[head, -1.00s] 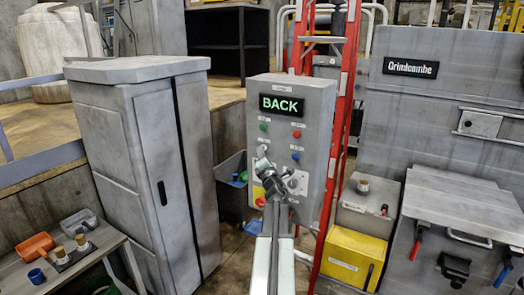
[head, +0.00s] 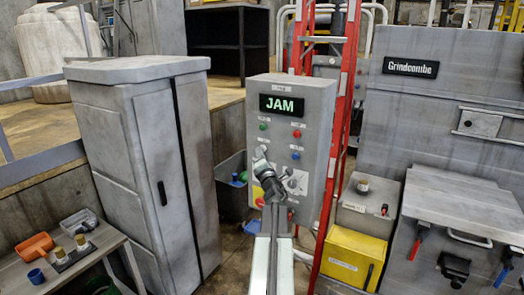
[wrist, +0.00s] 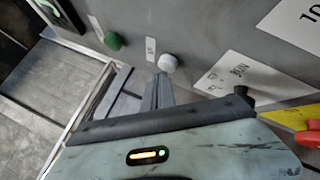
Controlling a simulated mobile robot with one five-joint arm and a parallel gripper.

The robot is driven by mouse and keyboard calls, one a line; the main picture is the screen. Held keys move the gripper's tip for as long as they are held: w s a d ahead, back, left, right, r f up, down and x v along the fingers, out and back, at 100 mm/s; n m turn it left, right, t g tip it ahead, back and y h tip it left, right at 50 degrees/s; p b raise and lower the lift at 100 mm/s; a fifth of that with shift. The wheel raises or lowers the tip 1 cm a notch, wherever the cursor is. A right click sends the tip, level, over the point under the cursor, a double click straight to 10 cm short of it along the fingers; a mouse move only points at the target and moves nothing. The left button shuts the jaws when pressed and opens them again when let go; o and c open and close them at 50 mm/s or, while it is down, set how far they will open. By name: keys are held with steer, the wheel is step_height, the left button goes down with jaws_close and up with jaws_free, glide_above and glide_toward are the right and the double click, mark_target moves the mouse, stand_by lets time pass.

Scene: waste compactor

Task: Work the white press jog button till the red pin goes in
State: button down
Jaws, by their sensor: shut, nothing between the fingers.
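The grey control box (head: 308,92) stands in the middle of the head view, and its display (head: 282,106) reads JAM in green. In the wrist view the white round button (wrist: 167,62) sits on the panel beside a green button (wrist: 114,41). My gripper (wrist: 162,80) is shut and empty, with its tips right at the lower edge of the white button; I cannot tell whether they touch. In the head view my gripper (head: 261,158) is at the panel's lower left and covers part of it. I cannot identify the red pin for certain.
A red button (head: 297,134) and blue button (head: 295,155) are on the panel. A red ladder (head: 345,100) stands close on the right. A grey cabinet (head: 120,130) is at left. A yellow box (head: 345,258) and the Grindcombe machine (head: 440,100) are at right.

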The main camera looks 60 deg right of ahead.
steer(key=shift+a, duration=0.5)
steer(key=a, duration=0.5)
stand_by(0.5)
